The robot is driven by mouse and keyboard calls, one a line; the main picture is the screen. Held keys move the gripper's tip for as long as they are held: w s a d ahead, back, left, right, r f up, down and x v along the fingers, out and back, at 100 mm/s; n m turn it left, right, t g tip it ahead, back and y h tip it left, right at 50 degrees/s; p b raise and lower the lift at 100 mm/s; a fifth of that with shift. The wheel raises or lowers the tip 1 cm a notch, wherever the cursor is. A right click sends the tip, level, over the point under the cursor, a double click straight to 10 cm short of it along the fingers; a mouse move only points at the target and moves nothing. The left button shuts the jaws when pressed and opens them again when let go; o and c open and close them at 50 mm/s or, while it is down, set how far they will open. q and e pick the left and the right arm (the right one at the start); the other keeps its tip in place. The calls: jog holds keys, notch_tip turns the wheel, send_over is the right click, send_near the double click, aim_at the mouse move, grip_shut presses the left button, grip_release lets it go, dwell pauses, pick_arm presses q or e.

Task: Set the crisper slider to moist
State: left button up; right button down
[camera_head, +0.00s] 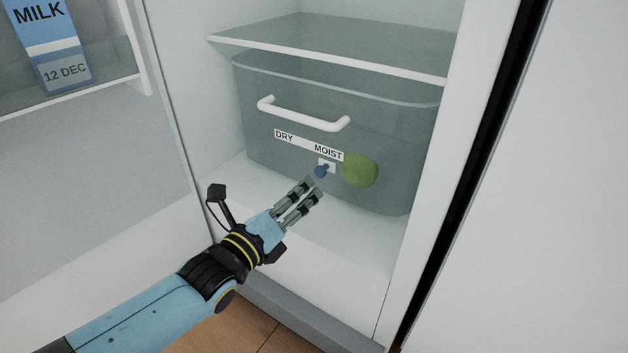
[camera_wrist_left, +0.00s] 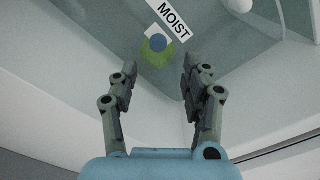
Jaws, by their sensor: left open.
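The crisper drawer (camera_head: 270,100) is a clear greenish bin with a label strip (camera_head: 300,142) reading DRY at left and MOIST at right. A small blue slider knob (camera_head: 321,171) on a white plate sits below the MOIST end. In the left wrist view the blue knob (camera_wrist_left: 158,43) shows just below the word MOIST. My left gripper (camera_head: 313,188) is open, its fingertips just short of the knob, below and in front of it. In the wrist view the knob lies beyond the gap between the fingers, apart from them. My right gripper is not in view.
A white drawer handle (camera_head: 303,117) is above the label. A green round item (camera_head: 360,170) shows through the drawer front, right of the knob. A glass shelf (camera_head: 330,45) is above. The open door at left holds a milk carton (camera_head: 48,45).

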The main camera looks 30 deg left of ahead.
pick_arm(q)
jog(key=shift+s+a, duration=0.15)
jog(key=shift+s, duration=1.65)
